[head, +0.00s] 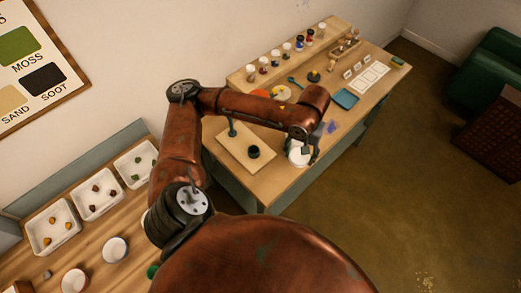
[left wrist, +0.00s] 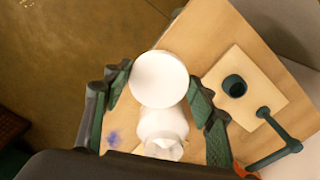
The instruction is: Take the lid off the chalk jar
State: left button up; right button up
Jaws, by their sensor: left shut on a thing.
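My left gripper (left wrist: 160,88) has its two green-padded fingers on either side of a round white lid (left wrist: 159,78) in the left wrist view, and it is shut on the lid. The white chalk jar (left wrist: 162,124) shows just below the lid in that view, partly covered by it. I cannot tell whether there is a gap between lid and jar. In the head view the left gripper (head: 303,153) points down at the near edge of the table, around a white round shape. My arm hides part of that place. My right gripper is not in view.
On the table (head: 288,184), a pale board (head: 240,160) with a dark cup (head: 253,152) lies to the left. A blue tray (head: 345,98) and a shelf (head: 243,80) of small jars are farther back. A counter (head: 128,226) with white bins stands at lower left.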

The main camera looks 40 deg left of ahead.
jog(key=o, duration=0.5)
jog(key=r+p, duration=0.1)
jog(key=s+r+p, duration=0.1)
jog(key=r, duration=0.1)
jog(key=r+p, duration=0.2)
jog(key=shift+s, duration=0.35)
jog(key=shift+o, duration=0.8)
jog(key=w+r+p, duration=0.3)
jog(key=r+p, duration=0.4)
pick_arm(q)
jog(key=s+a+r+n, duration=0.3)
jog(key=s+a+n, duration=0.3)
jog(key=s+n, duration=0.4)
jog(key=shift+n, duration=0.8)
jog(key=w+a+f, duration=0.3)
jog(key=w+a+f+p, duration=0.1)
jog(key=w+a+f, duration=0.2)
jog(key=w+f, duration=0.1)
jog(key=w+a+f, duration=0.3)
jog(key=w+a, duration=0.1)
jog(key=shift+w+f, duration=0.2)
jog(key=shift+f, duration=0.15)
jog(key=shift+f+p, duration=0.5)
jog(key=shift+f, duration=0.95)
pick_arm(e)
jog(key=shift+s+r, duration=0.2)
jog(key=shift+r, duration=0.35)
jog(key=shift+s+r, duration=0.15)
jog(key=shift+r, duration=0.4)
